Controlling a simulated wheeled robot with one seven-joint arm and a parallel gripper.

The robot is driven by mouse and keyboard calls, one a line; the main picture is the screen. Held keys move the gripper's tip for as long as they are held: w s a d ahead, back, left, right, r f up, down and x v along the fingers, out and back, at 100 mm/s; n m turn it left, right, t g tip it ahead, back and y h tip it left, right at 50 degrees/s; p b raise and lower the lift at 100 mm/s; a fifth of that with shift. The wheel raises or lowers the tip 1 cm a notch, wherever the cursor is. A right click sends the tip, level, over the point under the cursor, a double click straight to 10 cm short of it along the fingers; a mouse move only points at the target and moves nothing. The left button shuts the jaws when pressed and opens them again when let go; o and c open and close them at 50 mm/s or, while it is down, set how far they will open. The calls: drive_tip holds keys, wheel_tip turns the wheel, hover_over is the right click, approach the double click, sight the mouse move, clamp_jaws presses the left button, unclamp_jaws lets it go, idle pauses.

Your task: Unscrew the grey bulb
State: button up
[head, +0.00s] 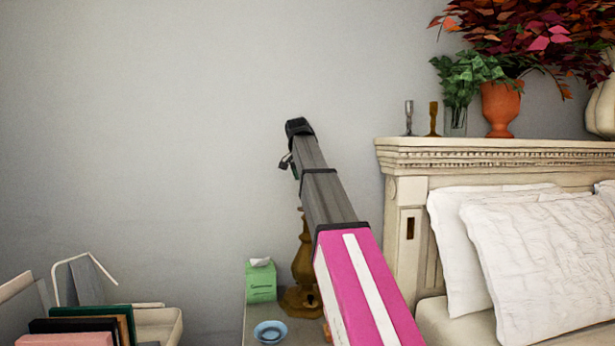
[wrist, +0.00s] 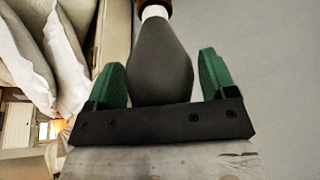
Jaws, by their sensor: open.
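The grey bulb (wrist: 158,72) fills the middle of the wrist view, with its wide end towards my gripper (wrist: 161,60). Its narrow end meets a white collar (wrist: 154,12) on a brown fitting at the top of the picture. My green fingers stand open, one on each side of the bulb. A gap shows on the right side; on the left the finger looks close to it, and I cannot tell whether it touches. In the head view the brown lamp base (head: 303,262) stands on the nightstand, partly behind my arm. The bulb is hidden there.
A green tissue box (head: 261,282) and a blue bowl (head: 270,331) are on the nightstand beside the lamp. The bed's headboard (head: 500,152) and white pillows (head: 540,250) are on the right. Books (head: 80,325) are at lower left. The wall above is bare.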

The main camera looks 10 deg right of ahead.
drive_tip(key=m+h, duration=0.1)
drive_tip(key=m, duration=0.1)
drive_tip(key=shift+m+g, duration=0.3)
drive_tip(key=shift+g, duration=0.1)
drive_tip(key=m+g, duration=0.1)
drive_tip(key=m, duration=0.3)
drive_tip(key=shift+h, duration=0.3)
drive_tip(key=c, duration=0.7)
drive_tip(key=shift+n+t, duration=0.4)
drive_tip(key=shift+n, duration=1.2)
drive_tip(key=shift+c, duration=0.2)
drive_tip(key=shift+y, duration=0.4)
drive_tip(key=shift+s+n+t, duration=0.1)
drive_tip(key=shift+n+t, duration=0.3)
drive_tip(key=shift+n, duration=0.7)
drive_tip(key=shift+n+y, duration=0.4)
drive_tip(key=shift+n, duration=0.2)
drive_tip(key=shift+n+t+y, duration=0.4)
drive_tip(key=shift+n+y, duration=0.1)
drive_tip(key=shift+n, duration=1.2)
